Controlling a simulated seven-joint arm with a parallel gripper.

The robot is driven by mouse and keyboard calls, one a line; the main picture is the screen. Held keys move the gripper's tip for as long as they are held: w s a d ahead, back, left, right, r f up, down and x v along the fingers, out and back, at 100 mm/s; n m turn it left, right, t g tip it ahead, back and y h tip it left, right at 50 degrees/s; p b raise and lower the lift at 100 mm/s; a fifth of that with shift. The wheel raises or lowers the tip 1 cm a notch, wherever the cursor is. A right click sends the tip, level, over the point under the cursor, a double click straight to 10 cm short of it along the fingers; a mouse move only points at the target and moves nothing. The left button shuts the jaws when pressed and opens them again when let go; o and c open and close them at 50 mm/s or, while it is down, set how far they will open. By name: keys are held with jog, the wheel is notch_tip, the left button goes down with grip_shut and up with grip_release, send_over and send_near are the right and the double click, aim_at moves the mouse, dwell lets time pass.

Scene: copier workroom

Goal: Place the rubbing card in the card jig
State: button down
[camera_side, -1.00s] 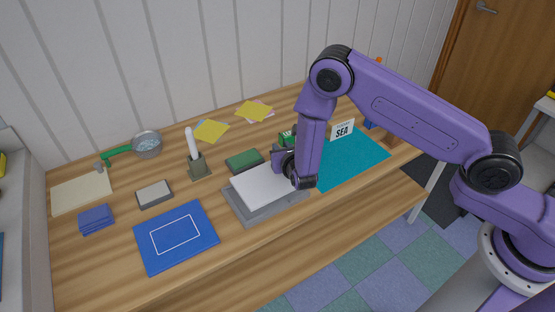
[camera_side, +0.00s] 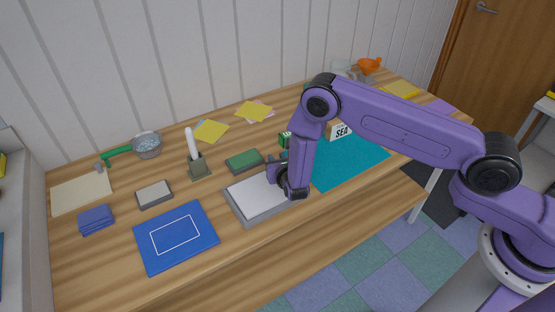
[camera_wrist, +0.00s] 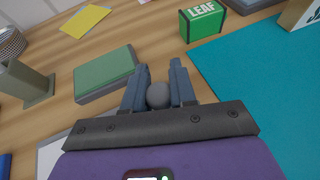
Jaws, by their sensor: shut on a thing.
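A white card (camera_side: 252,194), which looks like the rubbing card, lies within the rim of a shallow grey tray (camera_side: 249,221), apparently the card jig. My arm covers their right end. My gripper (camera_side: 274,168) is low over the far right part of the tray. In the wrist view my gripper (camera_wrist: 158,79) has its two blue-grey fingers closed around a rounded grey knob (camera_wrist: 158,96). What the knob belongs to is hidden. A strip of the white card (camera_wrist: 48,155) shows at lower left there, partly behind the wrist.
A green pad (camera_side: 244,161) lies just behind the tray, and a green LEAF box (camera_wrist: 203,21) stands beyond my gripper. A teal mat (camera_side: 352,165) is to the right. A blue mat (camera_side: 160,255) and a small grey-framed block (camera_side: 154,194) lie to the left.

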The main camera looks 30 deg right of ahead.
jog(key=c, duration=0.9)
grip_release()
jog(key=v, duration=1.2)
jog(key=shift+r, duration=0.1)
jog(key=s+d+r+m+g+h, duration=0.2)
jog(key=s+d+r+m+g, duration=0.1)
jog(key=d+r+m, duration=0.35)
jog(key=s+d+r+m+g+h, duration=0.2)
jog(key=s+d+r+m, duration=0.25)
jog(key=r, duration=0.35)
jog(key=s+d+r+m+g+y, duration=0.1)
jog(key=s+r+m+g+y, duration=0.1)
jog(key=s, duration=0.6)
jog(key=s+d+r+m+g+y, duration=0.1)
jog(key=s+r+m+g+y, duration=0.1)
jog(key=s, duration=0.5)
jog(key=s+d+r+m+g+y, duration=0.1)
jog(key=s+r+m+g+y, duration=0.1)
jog(key=s, duration=0.6)
jog(key=shift+s+d+r+m+g+y, duration=0.15)
jog(key=shift+m+g+y, duration=0.25)
jog(key=shift+m+y, duration=0.3)
jog(key=shift+s+d+r+m+g+y, duration=0.1)
jog(key=shift+s+r+m+g+y, duration=0.1)
jog(key=shift+m+g+y, duration=0.35)
jog(key=shift+w, duration=0.1)
